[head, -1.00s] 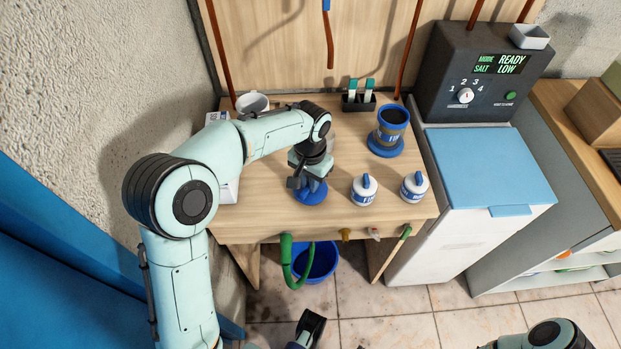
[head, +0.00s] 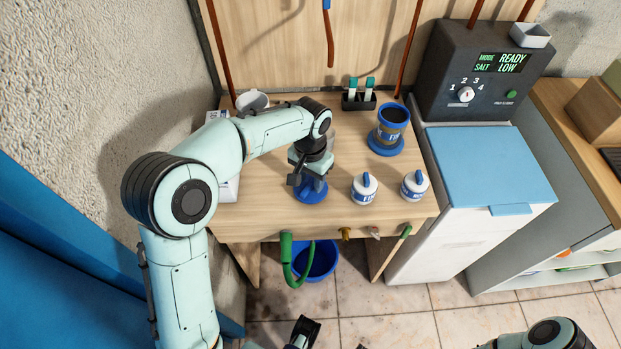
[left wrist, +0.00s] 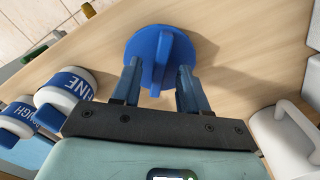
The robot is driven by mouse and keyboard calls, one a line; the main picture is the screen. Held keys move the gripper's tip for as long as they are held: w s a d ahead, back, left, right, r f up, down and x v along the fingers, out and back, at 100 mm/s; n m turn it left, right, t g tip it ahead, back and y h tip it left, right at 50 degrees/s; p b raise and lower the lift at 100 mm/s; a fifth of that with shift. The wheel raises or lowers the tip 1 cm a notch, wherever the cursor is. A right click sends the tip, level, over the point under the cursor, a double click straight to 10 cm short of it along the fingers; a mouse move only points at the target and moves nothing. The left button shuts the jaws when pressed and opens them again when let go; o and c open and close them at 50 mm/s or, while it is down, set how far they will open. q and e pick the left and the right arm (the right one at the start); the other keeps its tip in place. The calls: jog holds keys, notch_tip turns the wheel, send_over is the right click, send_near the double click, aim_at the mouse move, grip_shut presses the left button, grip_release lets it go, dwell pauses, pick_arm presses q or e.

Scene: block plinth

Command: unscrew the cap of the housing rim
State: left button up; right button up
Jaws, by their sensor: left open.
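A blue round cap (head: 311,196) with a raised ridge is at the front middle of the wooden bench. In the left wrist view the cap (left wrist: 178,50) shows from above, its ridge pointing toward my gripper. My left gripper (head: 309,180) is over it, open. Its two fingers (left wrist: 155,85) are on either side of the ridge, with gaps visible. I cannot tell what is under the cap. A dark cup-like housing with a blue rim (head: 394,114) stands on a blue base at the back right. What seems to be my right gripper (head: 304,330) is low at the bottom edge.
Two white canisters with blue tops (head: 364,189) (head: 414,185) stand right of the cap. A white mug (head: 252,102) and a dark holder with green-topped items (head: 358,100) are at the back. A dark control box (head: 480,75) stands right. A blue bucket (head: 318,262) is below.

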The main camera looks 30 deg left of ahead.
pick_arm(q)
notch_tip(320, 180, up, 13)
jog(key=p, duration=0.2)
jog(key=shift+f, duration=0.2)
